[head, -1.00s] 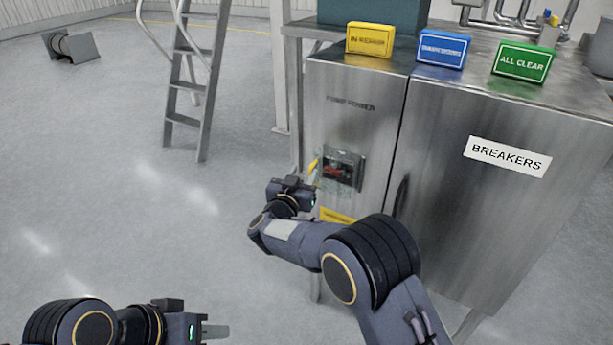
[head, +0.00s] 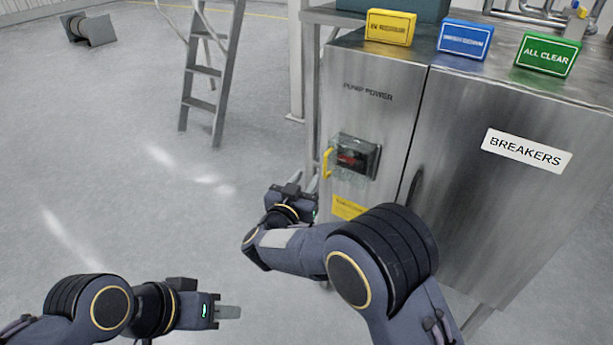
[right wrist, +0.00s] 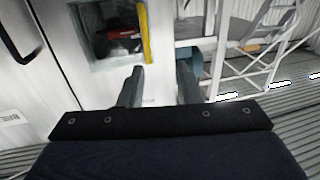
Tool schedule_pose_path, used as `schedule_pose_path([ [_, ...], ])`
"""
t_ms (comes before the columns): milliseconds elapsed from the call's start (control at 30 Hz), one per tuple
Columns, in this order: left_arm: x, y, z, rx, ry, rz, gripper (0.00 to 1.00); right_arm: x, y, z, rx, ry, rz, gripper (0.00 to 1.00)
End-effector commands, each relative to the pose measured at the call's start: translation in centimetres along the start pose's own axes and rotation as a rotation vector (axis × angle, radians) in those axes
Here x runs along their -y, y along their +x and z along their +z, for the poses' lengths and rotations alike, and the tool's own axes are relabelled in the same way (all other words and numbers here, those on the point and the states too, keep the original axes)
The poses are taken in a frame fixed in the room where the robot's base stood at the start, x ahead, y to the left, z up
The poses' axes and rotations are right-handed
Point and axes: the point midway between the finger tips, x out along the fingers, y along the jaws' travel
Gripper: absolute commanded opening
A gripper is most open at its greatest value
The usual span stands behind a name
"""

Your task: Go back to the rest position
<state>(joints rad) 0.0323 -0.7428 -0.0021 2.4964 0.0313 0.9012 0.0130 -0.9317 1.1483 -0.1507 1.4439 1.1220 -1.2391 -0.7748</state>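My right gripper (head: 304,182) is in front of the pump power cabinet (head: 368,120), apart from it, just left of and below a yellow handle (head: 328,163). In the right wrist view, the two fingers of this gripper (right wrist: 159,88) stand apart with nothing between them. The yellow handle (right wrist: 145,33) shows just beyond them, beside a recessed window with a red switch (right wrist: 122,46). The red switch also shows in the head view (head: 350,158). My left gripper (head: 229,312) is low at the left over bare floor, seen side-on; its finger gap is hidden.
The breakers cabinet (head: 490,190) stands right of the pump power cabinet. Yellow (head: 391,27), blue (head: 465,39) and green (head: 547,54) sign blocks stand on top. A ladder (head: 203,85) stands behind at left.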

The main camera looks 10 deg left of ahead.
Motion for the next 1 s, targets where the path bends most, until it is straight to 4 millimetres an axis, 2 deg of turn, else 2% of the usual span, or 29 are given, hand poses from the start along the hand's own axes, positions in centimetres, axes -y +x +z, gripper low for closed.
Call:
schedule_pose_path([
  [333,0.0,0.0,0.0,0.000,0.000,0.000,0.36,-0.1,0.1,-0.1,0.001,0.002,0.001,0.31],
  [467,0.0,0.0,0.0,0.000,0.000,0.000,0.36,-1.3,1.4,-1.4,0.030,0.042,-0.028,0.31],
  [567,0.0,0.0,0.0,0.000,0.000,0.000,0.36,-3.7,3.3,-3.9,0.086,0.119,-0.094,0.31],
  [633,0.0,0.0,0.0,0.000,0.000,0.000,0.36,-6.1,4.3,-5.9,0.140,0.184,-0.159,0.31],
  [733,0.0,0.0,0.0,0.000,0.000,0.000,0.36,-10.2,4.8,-8.4,0.223,0.269,-0.257,0.31],
  [867,0.0,0.0,0.0,0.000,0.000,0.000,0.36,-15.8,3.1,-10.8,0.332,0.345,-0.372,0.31],
  [967,0.0,0.0,0.0,0.000,0.000,0.000,0.36,-20.2,0.3,-11.7,0.421,0.379,-0.442,0.31],
  [1000,0.0,0.0,0.0,0.000,0.000,0.000,0.36,-21.9,-1.2,-11.7,0.460,0.386,-0.465,0.31],
])
